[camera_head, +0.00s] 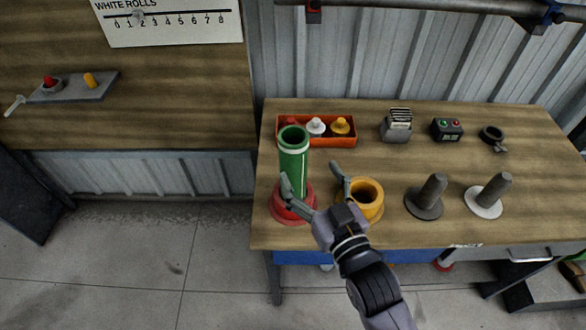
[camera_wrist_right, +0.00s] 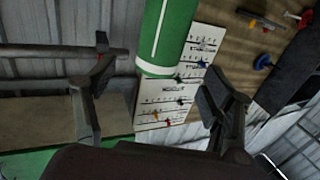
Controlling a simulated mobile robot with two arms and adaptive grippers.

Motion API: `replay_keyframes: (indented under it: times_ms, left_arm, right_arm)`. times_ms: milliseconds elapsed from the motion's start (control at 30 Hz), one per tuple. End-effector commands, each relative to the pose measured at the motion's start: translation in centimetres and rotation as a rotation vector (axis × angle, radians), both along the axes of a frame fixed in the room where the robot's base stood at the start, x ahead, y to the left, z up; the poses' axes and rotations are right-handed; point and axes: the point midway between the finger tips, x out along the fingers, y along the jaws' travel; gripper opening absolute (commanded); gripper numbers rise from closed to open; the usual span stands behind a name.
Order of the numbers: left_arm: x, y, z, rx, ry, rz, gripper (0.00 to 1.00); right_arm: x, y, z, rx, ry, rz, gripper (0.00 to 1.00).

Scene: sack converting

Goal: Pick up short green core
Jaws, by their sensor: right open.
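A green core (camera_head: 294,155) with a white band near its open top stands upright on a round red base (camera_head: 281,208) at the bench's left front. My right gripper (camera_head: 312,174) is open and empty in front of it. In the head view one finger overlaps the core's lower part and the other lies to its right. A green cylinder with white stripes (camera_wrist_right: 168,40) shows beyond the spread fingers of my right gripper (camera_wrist_right: 154,68) in the right wrist view; I cannot tell whether it is this core. My left gripper is not in view.
A short yellow core (camera_head: 374,207) stands close right of my gripper. Two grey posts (camera_head: 431,193) (camera_head: 492,192) stand farther right. The bench's right end has free room.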

Motion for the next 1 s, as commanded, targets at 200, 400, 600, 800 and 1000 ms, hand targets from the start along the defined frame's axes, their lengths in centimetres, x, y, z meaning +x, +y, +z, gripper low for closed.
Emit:
replay_keyframes:
  times_ms: [200, 400, 600, 800, 1000]
  left_arm:
    - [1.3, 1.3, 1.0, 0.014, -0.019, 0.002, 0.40]
    - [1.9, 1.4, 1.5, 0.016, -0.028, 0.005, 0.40]
    - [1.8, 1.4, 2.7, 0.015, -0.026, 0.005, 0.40]
    - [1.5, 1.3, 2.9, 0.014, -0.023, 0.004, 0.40]
    - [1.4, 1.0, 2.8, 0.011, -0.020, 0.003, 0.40]
  right_arm:
    - [3.2, 1.3, 0.1, 0.001, 0.000, 0.000, 0.76]
    - [4.3, 1.8, 0.2, 0.001, 0.001, 0.000, 0.76]
    - [7.1, 2.9, 0.3, 0.002, 0.001, 0.000, 0.76]
    - [8.5, 3.5, 0.0, 0.001, 0.002, 0.000, 0.76]
    - [8.5, 3.5, 0.0, 0.001, 0.003, 0.000, 0.76]
